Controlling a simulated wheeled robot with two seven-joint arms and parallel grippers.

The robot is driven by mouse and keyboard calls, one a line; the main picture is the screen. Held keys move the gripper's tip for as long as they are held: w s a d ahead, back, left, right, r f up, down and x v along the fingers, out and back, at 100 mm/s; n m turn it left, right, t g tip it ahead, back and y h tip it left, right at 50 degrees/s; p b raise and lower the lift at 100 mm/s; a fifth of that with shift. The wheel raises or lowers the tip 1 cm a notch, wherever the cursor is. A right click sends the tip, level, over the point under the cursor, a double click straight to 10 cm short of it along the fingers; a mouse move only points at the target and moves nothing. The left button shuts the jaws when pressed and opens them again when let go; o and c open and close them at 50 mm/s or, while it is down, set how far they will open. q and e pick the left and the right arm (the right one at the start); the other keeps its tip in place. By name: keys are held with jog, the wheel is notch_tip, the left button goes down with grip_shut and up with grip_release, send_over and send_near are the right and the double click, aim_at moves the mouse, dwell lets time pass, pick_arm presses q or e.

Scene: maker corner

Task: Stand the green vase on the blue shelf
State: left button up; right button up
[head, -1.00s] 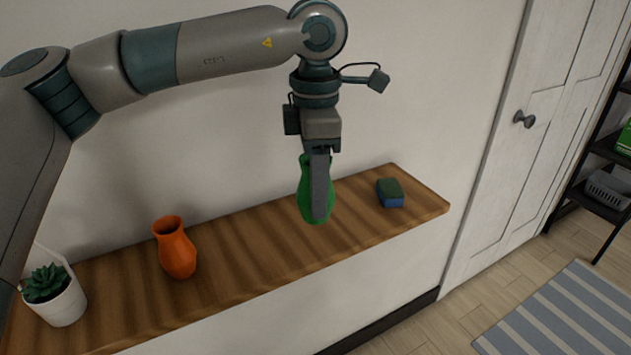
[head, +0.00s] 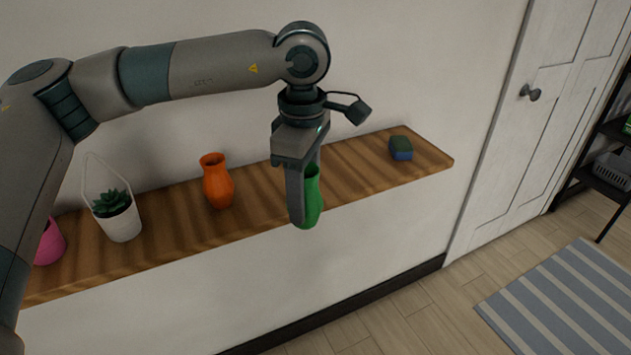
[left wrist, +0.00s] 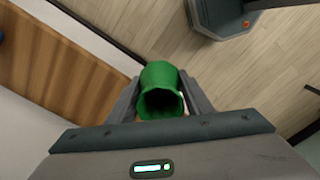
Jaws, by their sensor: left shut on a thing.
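The green vase (head: 314,197) is upright between the fingers of my left gripper (head: 304,208). The gripper is shut on it from above, and the near finger hides part of the vase in the head view. In the left wrist view the vase (left wrist: 160,88) sits between both fingertips (left wrist: 160,98) with its open mouth facing the camera. It is at the front edge of the wooden shelf, and bare floor shows beyond it. No blue shelf is in view. My right gripper is not in view.
The brown wooden shelf (head: 270,185) holds an orange vase (head: 217,182), a succulent in a white hanging pot (head: 121,220), a pink object (head: 49,243) and a blue-green block (head: 401,148). A door (head: 545,130), striped rug (head: 560,305) and dark rack (head: 598,185) are at right.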

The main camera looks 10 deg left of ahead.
pick_arm(q)
jog(key=s+a+f+m, duration=0.5)
jog(key=f+m, duration=0.2)
jog(key=m, duration=0.1)
jog(key=s+a+f+m, duration=0.4)
jog(key=a+f+m, duration=0.2)
jog(key=f+m, duration=0.1)
jog(key=shift+s+a+f+m, duration=0.25)
jog(key=shift+s+f+m, duration=0.15)
jog(key=shift+f, duration=0.25)
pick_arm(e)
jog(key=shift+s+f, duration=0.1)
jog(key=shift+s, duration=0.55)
